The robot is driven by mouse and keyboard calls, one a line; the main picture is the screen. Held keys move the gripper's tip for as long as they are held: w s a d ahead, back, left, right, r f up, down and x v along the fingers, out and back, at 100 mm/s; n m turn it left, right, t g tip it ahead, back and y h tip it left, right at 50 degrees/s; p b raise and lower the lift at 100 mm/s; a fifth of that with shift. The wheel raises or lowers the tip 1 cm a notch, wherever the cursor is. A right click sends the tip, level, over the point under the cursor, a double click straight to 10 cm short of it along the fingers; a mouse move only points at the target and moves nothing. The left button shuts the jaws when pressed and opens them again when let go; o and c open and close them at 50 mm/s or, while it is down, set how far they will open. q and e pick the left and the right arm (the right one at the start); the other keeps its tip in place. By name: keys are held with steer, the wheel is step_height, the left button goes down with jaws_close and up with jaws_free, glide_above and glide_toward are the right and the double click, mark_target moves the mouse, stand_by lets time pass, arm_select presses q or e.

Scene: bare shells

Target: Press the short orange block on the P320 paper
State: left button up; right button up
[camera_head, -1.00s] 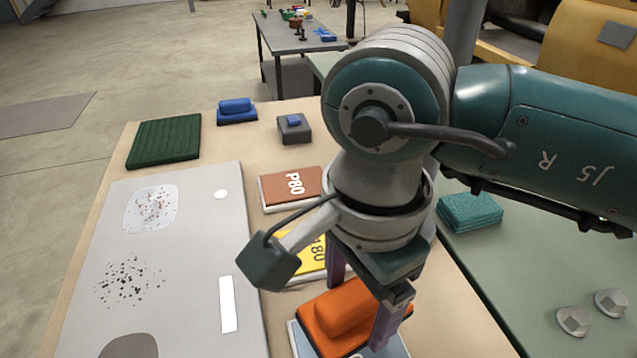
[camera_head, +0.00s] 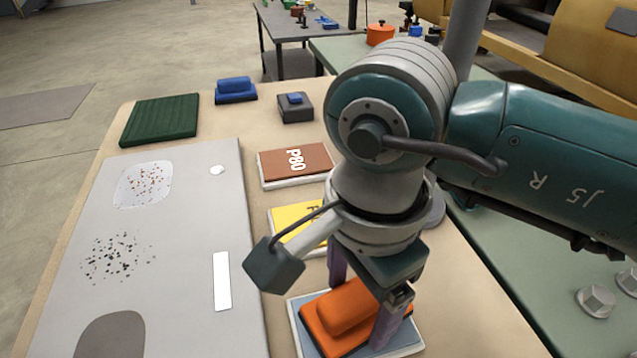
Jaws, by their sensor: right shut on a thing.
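The orange block (camera_head: 345,308), with a raised rounded grip on a flat base, is at the bottom centre. It is over a blue-grey paper on a pale backing (camera_head: 306,342), and it appears to rest on it. No label shows on this paper; the block and gripper cover much of it. My right gripper (camera_head: 362,312) points down and is shut on the block's raised grip, one finger on each side. My left gripper is not in view.
Behind the block lie a yellow paper (camera_head: 288,222), partly hidden by my wrist, and a brown P80 paper (camera_head: 297,162). A grey panel (camera_head: 190,215) with speckled patches is at left. A dark green pad (camera_head: 160,120), blue block (camera_head: 235,88) and grey block (camera_head: 295,107) stand farther back.

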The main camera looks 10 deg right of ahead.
mark_target(360, 293)
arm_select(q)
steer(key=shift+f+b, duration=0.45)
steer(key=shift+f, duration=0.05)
arm_select(e)
steer(key=shift+f, duration=0.5)
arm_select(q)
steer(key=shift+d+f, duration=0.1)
arm_select(e)
steer(key=shift+f, duration=0.1)
stand_by(1.0)
step_height(360, 293, up, 7)
steer(key=p, duration=0.5)
steer(key=shift+p, duration=0.35)
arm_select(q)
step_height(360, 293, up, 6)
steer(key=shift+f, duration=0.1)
